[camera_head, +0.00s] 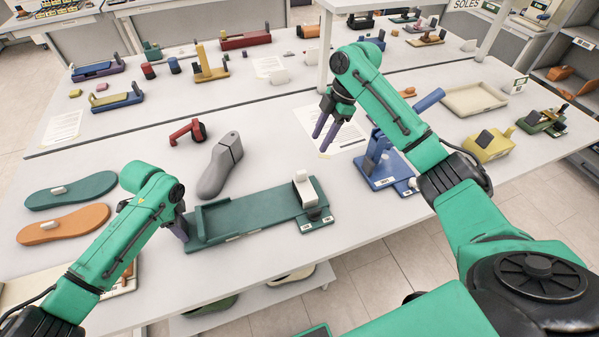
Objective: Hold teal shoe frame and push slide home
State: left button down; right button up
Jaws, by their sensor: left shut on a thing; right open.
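The teal shoe frame (250,212) lies on the near part of the table, with a raised teal end piece at its left. A slide (303,190) with a whitish upright block and a dark knob stands at the frame's right end. My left gripper (183,232) is at the frame's left end, shut on its edge; my arm partly hides the fingers. My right gripper (325,130) is open and empty, above the table beyond the slide, over a printed sheet (340,140). It is apart from the frame and slide.
A grey shoe last (221,165) and a red clamp-like tool (188,131) lie behind the frame. Teal (90,188) and orange (75,224) soles lie at left. A blue fixture (385,170) stands right of the slide. Bare table lies between the frame and the blue fixture.

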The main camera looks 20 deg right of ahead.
aim_at(302, 171)
jog(key=x, duration=0.4)
jog(key=s+a+x, duration=0.1)
jog(key=x, duration=0.7)
jog(key=shift+s+a, duration=0.2)
jog(key=shift+a, duration=0.25)
grip_shut()
dwell(0.5)
